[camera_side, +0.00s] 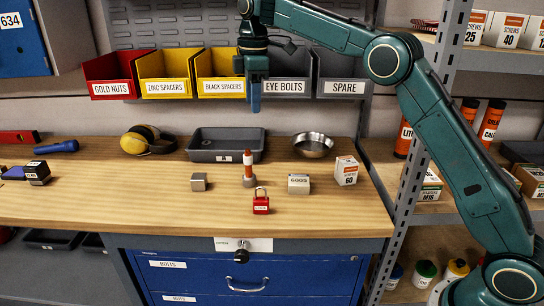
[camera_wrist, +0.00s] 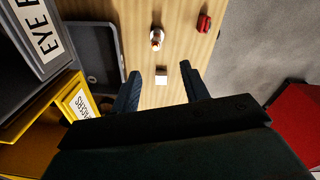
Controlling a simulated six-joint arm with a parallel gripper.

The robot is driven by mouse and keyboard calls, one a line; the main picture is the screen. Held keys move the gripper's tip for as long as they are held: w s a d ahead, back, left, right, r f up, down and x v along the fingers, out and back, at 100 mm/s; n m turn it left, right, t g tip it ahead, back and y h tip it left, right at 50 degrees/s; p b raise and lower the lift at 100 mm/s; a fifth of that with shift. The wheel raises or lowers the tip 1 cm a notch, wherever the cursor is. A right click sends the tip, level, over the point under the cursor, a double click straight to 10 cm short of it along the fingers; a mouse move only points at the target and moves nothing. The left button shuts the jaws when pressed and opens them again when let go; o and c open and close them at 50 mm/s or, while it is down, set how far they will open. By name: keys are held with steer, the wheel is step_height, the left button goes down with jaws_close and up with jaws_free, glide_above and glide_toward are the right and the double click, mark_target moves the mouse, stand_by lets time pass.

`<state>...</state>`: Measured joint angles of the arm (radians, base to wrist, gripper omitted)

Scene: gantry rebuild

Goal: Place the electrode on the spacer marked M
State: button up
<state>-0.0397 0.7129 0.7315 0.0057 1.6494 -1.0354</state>
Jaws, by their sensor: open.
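What looks like the electrode (camera_side: 248,168), a slim upright orange piece with a white band and grey foot, stands mid-bench. It also shows from above in the wrist view (camera_wrist: 157,40). A plain-looking grey metal block (camera_side: 198,182) sits left of it; the wrist view shows this block (camera_wrist: 161,76) between the fingers in the picture. A lettered grey block (camera_side: 299,184) sits to its right. I cannot read an M on either block. My gripper (camera_side: 255,104) is open and empty, pointing down high above the bench in front of the bins; its fingers also show in the wrist view (camera_wrist: 162,88).
A red padlock (camera_side: 261,204) stands in front of the electrode. A dark tray (camera_side: 196,156), metal bowl (camera_side: 313,145), screw box (camera_side: 346,171) and ear muffs (camera_side: 146,139) lie around. Wall bins (camera_side: 284,87) hang just behind my gripper. The bench front is mostly clear.

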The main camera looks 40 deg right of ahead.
steer(key=s+d+r+m+t, duration=0.1)
steer(key=s+r+m, duration=0.2)
steer(key=s, duration=0.7)
steer(key=s+d+r+m+t, duration=0.1)
steer(key=s+r+m+t, duration=0.2)
steer(key=s, duration=0.7)
steer(key=s+f+m, duration=0.3)
steer(key=s+f, duration=0.2)
steer(key=s, duration=0.5)
steer(key=s+f+m+t, duration=0.1)
steer(key=s+f+m, duration=0.2)
steer(key=s, duration=0.7)
step_height(320, 180, down, 2)
steer(key=shift+d+f, duration=0.1)
steer(key=shift+d, duration=0.05)
